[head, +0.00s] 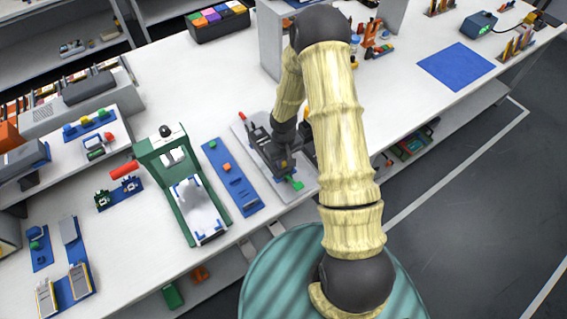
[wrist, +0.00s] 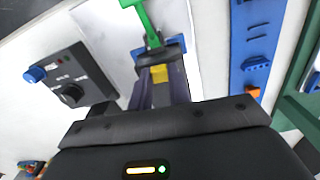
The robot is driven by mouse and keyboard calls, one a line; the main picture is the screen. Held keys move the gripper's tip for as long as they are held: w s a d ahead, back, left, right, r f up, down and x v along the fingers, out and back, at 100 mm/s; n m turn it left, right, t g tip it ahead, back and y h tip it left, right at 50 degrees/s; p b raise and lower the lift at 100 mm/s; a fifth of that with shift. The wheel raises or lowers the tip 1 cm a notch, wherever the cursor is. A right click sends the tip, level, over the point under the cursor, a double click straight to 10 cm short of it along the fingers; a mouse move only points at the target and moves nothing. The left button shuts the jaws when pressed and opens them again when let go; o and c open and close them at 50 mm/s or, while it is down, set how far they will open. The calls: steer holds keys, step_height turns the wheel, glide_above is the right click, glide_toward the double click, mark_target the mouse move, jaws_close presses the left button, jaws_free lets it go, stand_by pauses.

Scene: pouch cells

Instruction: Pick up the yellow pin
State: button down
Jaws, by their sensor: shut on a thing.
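The yellow pin (wrist: 160,73) shows in the wrist view as a small yellow block between the two dark fingertips. My gripper (wrist: 159,82) is shut on it. Just past the fingertips are a blue part (wrist: 175,44) and a green handle (wrist: 142,16) on a pale plate.
A blue strip (head: 229,180) with an orange block lies left of my gripper, and a green-framed press (head: 158,180) stands beyond it. A dark control box (wrist: 72,75) with a blue knob is close by. A blue mat (head: 456,66) at the right is bare.

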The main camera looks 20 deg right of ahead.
mark_target(284, 163)
step_height(284, 163, up, 10)
steer(key=b, duration=0.1)
stand_by(0.5)
steer(key=shift+s, duration=0.1)
stand_by(0.4)
